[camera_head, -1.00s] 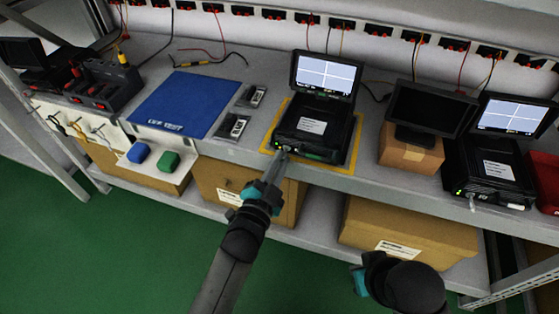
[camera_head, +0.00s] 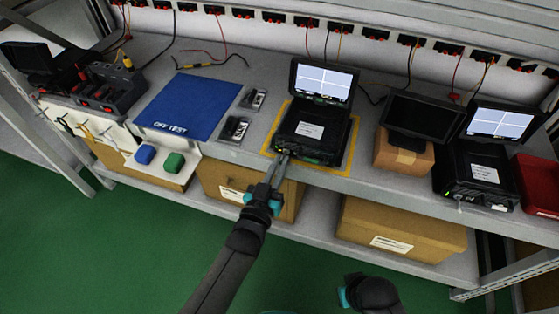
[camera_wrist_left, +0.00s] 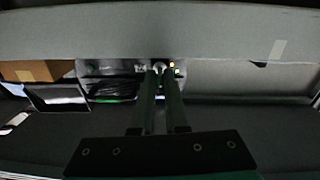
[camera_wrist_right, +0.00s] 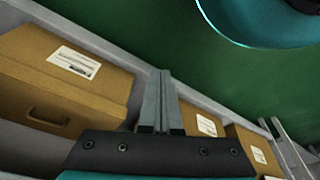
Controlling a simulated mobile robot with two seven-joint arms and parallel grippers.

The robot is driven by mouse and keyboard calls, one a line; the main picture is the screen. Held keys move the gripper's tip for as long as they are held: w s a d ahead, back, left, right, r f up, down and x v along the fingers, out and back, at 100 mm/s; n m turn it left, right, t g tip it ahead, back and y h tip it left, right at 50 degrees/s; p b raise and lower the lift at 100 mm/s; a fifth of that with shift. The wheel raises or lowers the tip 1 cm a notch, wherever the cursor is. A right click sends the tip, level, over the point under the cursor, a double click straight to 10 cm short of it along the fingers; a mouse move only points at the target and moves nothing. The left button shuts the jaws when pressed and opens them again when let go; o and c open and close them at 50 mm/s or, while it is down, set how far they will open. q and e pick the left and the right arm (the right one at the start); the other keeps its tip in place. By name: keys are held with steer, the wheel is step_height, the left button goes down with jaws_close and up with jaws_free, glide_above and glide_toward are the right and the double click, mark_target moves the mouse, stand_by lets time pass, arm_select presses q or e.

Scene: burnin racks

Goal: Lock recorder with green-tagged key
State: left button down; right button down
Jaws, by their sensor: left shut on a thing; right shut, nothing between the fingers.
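The recorder (camera_head: 309,133) is a black box with a raised lit screen (camera_head: 322,82), standing inside a yellow outline on the bench. My left gripper (camera_head: 281,158) is at the lower left of the recorder's front face. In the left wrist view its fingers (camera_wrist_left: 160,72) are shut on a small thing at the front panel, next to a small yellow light. That thing is most likely the key, but the fingers hide it and no green tag shows on it. My right gripper (camera_wrist_right: 160,76) is shut and empty, low in front of the lower shelf.
A second recorder (camera_head: 478,170) and a monitor on a cardboard box (camera_head: 403,157) stand to the right. A blue mat (camera_head: 185,106) lies left. Blue (camera_head: 145,154) and green (camera_head: 174,163) blocks sit on a small front ledge. Cardboard boxes (camera_head: 402,225) fill the lower shelf.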

arm_select(q)
steer(key=shift+n+p, duration=0.4)
steer(key=shift+n, duration=3.5)
arm_select(e)
steer(key=shift+s+d+f, duration=0.1)
steer(key=shift+s+f, duration=0.2)
steer(key=shift+f, duration=0.25)
steer(key=shift+s+d+f, duration=0.1)
steer(key=shift+s+f, duration=0.2)
steer(key=shift+f, duration=0.2)
arm_select(q)
steer(key=c, duration=1.3)
jaws_free()
steer(key=shift+s, duration=0.1)
arm_select(e)
steer(key=shift+w, duration=0.1)
